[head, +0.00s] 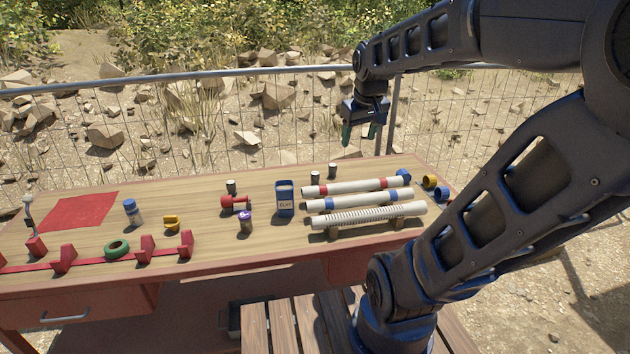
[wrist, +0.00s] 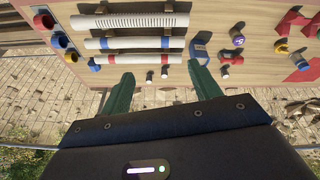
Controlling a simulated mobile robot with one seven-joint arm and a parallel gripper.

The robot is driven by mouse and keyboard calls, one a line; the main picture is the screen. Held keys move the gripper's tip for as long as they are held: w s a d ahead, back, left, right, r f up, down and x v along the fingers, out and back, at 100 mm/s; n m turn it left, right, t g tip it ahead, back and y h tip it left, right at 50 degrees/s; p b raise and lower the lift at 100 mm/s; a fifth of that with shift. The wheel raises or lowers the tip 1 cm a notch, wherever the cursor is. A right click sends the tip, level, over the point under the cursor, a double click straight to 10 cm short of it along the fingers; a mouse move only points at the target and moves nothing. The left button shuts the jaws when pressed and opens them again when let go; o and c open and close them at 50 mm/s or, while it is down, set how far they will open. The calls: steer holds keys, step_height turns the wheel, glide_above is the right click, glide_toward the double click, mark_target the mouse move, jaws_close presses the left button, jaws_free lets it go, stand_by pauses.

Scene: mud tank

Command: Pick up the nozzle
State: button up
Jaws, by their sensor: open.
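No part is clearly marked as the nozzle. The likeliest is a small red fitting with a round end (head: 235,203), lying mid-table left of the blue clay box; it also shows in the wrist view (wrist: 232,58). A small yellow part (head: 172,222) further left is another possible one; its shape is too small to be sure. My gripper (head: 359,134) is open and empty, raised above the table's back edge, to the right of the red fitting and well apart from it. In the wrist view its two green fingers (wrist: 160,75) have nothing between them.
The clay box (head: 285,198), a purple-topped jar (head: 245,222) and a dark canister (head: 231,187) stand close around the red fitting. White tubes (head: 368,214) lie to the right. A wire fence runs behind the table.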

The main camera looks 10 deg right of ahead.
steer(key=w+f+n+g, duration=0.1)
steer(key=w+n, duration=0.3)
steer(key=w, duration=1)
steer(key=n+g, duration=0.3)
steer(key=n, duration=0.7)
glide_above(315, 179)
steer(key=w, duration=0.2)
steer(key=f, duration=2.9)
steer(key=shift+s+d, duration=0.1)
steer(key=shift+d, duration=0.1)
steer(key=shift+f, duration=5.5)
steer(key=shift+c, duration=0.2)
steer(key=c, duration=1)
